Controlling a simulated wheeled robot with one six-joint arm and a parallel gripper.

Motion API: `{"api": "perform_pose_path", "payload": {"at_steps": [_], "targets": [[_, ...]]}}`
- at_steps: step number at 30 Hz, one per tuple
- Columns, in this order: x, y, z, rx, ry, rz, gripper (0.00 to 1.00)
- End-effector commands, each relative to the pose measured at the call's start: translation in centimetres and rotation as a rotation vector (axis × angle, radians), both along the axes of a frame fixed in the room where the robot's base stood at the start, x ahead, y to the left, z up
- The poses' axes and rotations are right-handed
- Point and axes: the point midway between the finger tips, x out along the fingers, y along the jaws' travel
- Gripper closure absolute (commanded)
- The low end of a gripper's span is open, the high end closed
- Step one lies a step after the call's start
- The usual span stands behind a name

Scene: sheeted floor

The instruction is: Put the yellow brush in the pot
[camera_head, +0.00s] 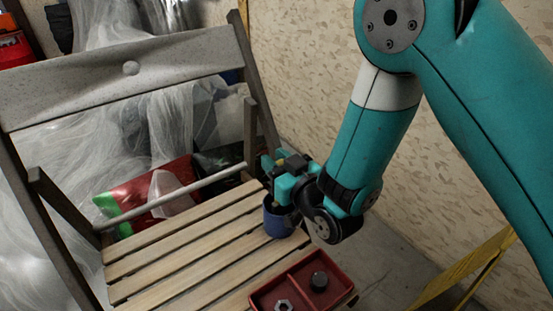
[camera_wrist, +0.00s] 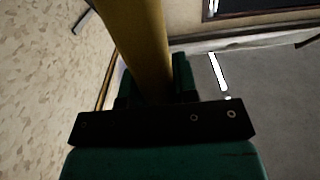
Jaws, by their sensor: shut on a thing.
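My gripper (camera_head: 283,180) is shut on the yellow brush, at the far right corner of the slatted wooden seat. In the wrist view the brush (camera_wrist: 135,40) shows as a thick yellow shaft running up from between the fingers (camera_wrist: 152,88). In the head view only a small yellow bit (camera_head: 280,162) shows at the gripper. The blue pot (camera_head: 277,224) stands on the seat directly below the gripper. The gripper covers part of the pot's rim, and I cannot tell whether the brush's lower end is inside it.
A red tray (camera_head: 255,300) with a nut (camera_head: 283,304) and a dark round knob (camera_head: 319,281) sits at the seat's front right. The chair's backrest (camera_head: 130,68) rises behind. A patterned wall (camera_head: 310,70) is close on the right. A yellow frame (camera_head: 465,268) stands at lower right.

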Motion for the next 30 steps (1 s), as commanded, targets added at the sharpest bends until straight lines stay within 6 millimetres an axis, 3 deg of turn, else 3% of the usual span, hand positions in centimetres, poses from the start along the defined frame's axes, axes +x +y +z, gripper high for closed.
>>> {"api": "perform_pose_path", "payload": {"at_steps": [6,7,10,30], "targets": [[0.01,0.01,0.04,0.001,-0.001,0.000,0.97],[0.01,0.01,0.03,0.000,0.000,0.000,0.66],[0.01,0.01,0.03,0.000,0.000,0.000,0.43],[-0.30,-0.22,-0.05,-0.001,-0.001,0.000,0.43]]}}
